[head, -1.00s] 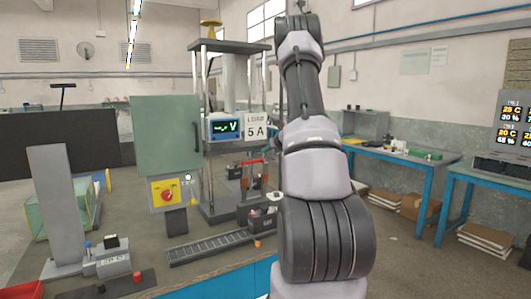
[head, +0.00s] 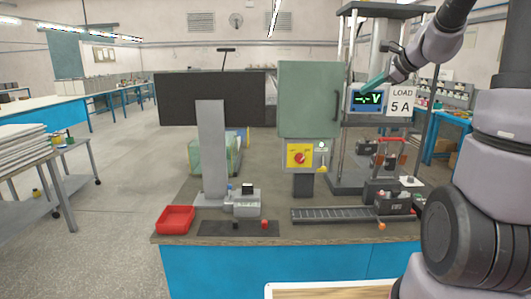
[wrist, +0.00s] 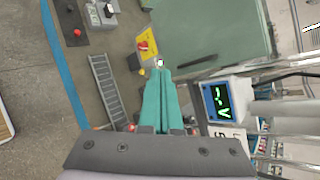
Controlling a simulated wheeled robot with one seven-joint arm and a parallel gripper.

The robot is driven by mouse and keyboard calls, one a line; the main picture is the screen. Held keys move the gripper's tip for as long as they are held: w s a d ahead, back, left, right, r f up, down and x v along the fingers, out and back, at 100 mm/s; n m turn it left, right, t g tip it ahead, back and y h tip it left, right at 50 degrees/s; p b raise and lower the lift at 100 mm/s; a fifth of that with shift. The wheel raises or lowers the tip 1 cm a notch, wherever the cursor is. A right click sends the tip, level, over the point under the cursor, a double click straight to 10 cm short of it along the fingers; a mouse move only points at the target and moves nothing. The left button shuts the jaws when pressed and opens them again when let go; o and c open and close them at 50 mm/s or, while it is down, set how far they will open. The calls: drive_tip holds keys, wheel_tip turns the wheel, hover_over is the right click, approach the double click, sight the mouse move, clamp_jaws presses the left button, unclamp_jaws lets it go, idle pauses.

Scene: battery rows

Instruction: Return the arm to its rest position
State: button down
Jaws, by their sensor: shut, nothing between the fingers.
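My arm (head: 462,235) stands at the right edge of the head view and bends over at the top toward the left. My gripper (head: 366,87) is raised in front of the voltage display, with its teal fingers pointing left and down. In the wrist view the two teal fingers of my gripper (wrist: 161,72) lie together, shut with nothing between them.
The blue bench (head: 290,262) holds a red tray (head: 175,219), a roller track (head: 335,215), a dark screen (head: 180,98) and the test stand with the display (head: 368,101) and load sign (head: 401,101). A trolley with stacked sheets (head: 15,150) stands left. Floor between is clear.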

drive_tip(key=s+a+r+n+g, duration=0.1)
drive_tip(key=s+a+n, duration=0.3)
drive_tip(key=s, duration=0.3)
drive_tip(key=s+a+r+n+g, duration=0.1)
drive_tip(key=s+a+r+n, duration=0.1)
drive_tip(key=s+a+n, duration=0.35)
drive_tip(key=s+d+f+n+h, duration=0.1)
drive_tip(key=s+n, duration=0.2)
drive_tip(key=s, duration=0.4)
drive_tip(key=s+d+f+n+h, duration=0.1)
drive_tip(key=s+n+h, duration=0.1)
drive_tip(key=s, duration=0.6)
drive_tip(key=shift+s+f+n+h, duration=0.25)
drive_tip(key=shift+f+n+h, duration=0.05)
drive_tip(key=shift+n, duration=0.55)
drive_tip(key=shift+g, duration=0.3)
